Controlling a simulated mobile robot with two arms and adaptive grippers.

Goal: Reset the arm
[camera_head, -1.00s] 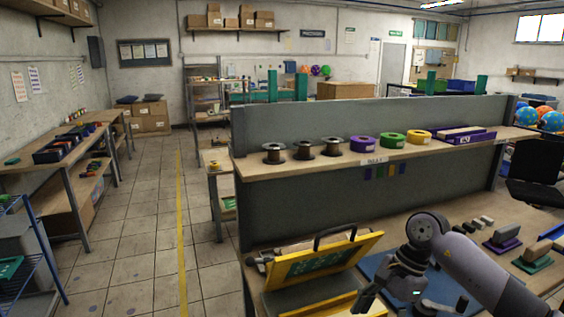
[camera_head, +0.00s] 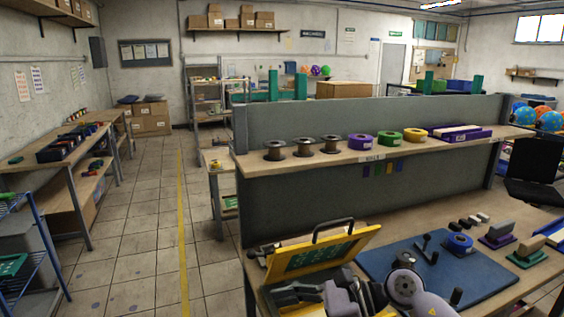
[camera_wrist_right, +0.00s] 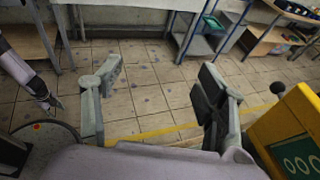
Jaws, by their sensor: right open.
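My right arm comes in at the bottom of the head view. Its gripper (camera_head: 284,294) is low in front of the raised yellow frame (camera_head: 354,249) with a green panel. In the right wrist view, the two fingers of the right gripper (camera_wrist_right: 156,98) are wide apart, with nothing between them but floor behind. The yellow frame (camera_wrist_right: 262,135) also shows at that view's right edge. My left gripper is outside the head view. What looks like its dark tip (camera_wrist_right: 48,102) shows at the left of the wrist view, too small to judge.
A blue mat (camera_head: 385,262) lies on the bench, with a dark handled tool (camera_head: 428,246) and a blue roll (camera_head: 459,244) on it. Above stands a shelf with spools (camera_head: 303,148) and tape rolls (camera_head: 388,138). Tiled floor (camera_head: 140,240) is clear to the left.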

